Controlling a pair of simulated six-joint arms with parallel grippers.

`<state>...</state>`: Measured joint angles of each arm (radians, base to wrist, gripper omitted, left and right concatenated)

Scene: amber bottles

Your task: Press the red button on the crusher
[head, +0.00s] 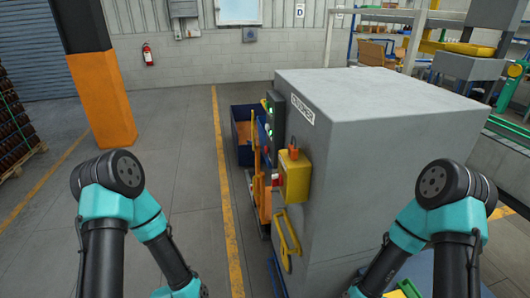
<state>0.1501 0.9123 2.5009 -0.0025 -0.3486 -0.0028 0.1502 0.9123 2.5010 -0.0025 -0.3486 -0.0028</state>
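A yellow control box (297,178) is mounted on that side, with an orange piece on top. A small red spot, possibly the red button (276,180), shows at the left edge of the yellow box; it is seen from the side and too small to be sure. My two teal and black arms reach down out of the bottom of the picture, one left of the crusher and one in front of it. Both grippers are out of view.
A dark panel (273,125) with green lights and a blue bin (243,134) stand beyond the yellow box. A yellow handle (287,240) sits low on the crusher. An orange and black pillar (103,98) stands at left. The floor (175,165) between is clear.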

